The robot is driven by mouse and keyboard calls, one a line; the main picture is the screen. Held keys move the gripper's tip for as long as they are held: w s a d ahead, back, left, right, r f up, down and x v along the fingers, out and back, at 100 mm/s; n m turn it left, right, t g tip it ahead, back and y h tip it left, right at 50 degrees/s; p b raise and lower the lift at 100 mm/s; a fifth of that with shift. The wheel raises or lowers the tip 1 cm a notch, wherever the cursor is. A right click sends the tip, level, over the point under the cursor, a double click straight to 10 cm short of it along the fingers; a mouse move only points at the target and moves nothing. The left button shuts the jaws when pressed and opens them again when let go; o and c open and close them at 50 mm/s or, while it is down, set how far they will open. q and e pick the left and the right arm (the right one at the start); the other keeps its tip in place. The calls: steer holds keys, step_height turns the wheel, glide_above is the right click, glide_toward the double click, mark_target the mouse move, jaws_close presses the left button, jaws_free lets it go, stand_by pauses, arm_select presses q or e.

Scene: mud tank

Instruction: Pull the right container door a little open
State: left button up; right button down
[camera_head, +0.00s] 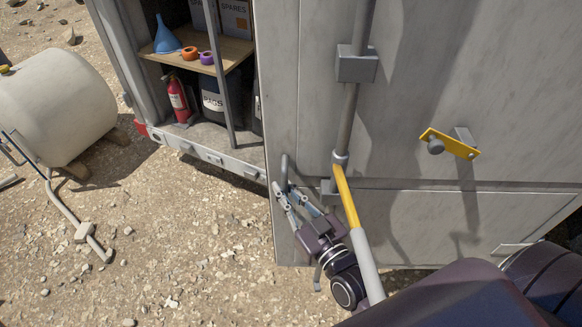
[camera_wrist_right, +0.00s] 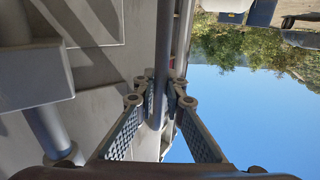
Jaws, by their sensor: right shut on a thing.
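The right container door (camera_head: 400,120) is a large grey panel filling the right of the head view. It stands out from the container, with the opening visible to its left. A grey grab handle (camera_head: 285,170) sits near its lower left edge. My right gripper (camera_head: 290,197) is shut on this handle. In the right wrist view the handle (camera_wrist_right: 162,60) runs between the two fingers of my right gripper (camera_wrist_right: 160,98). A vertical lock rod (camera_head: 348,125) with a yellow and grey lever (camera_head: 346,195) is beside it. My left gripper is not in view.
Inside the container, a shelf (camera_head: 228,52) holds a blue funnel (camera_head: 166,38) and tape rolls. A red fire extinguisher (camera_head: 178,98) and a dark drum (camera_head: 214,100) stand below. A yellow catch (camera_head: 450,144) is on the door.

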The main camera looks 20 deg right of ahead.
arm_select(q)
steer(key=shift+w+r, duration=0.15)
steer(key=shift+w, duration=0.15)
arm_select(e)
steer(key=s+a+y, duration=0.1)
steer(key=s+a, duration=0.1)
steer(key=s, duration=0.4)
steer(key=shift+s+n, duration=0.2)
steer(key=shift+n, duration=0.2)
steer(key=c, duration=2)
jaws_free()
steer(key=shift+w, duration=0.1)
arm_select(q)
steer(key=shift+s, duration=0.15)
arm_select(e)
steer(key=s, duration=0.4)
steer(key=s+d, duration=0.1)
steer(key=s, duration=0.3)
steer(key=s+d, duration=0.1)
steer(key=s, duration=0.2)
steer(key=shift+s+d, duration=0.25)
steer(key=shift+s, duration=0.15)
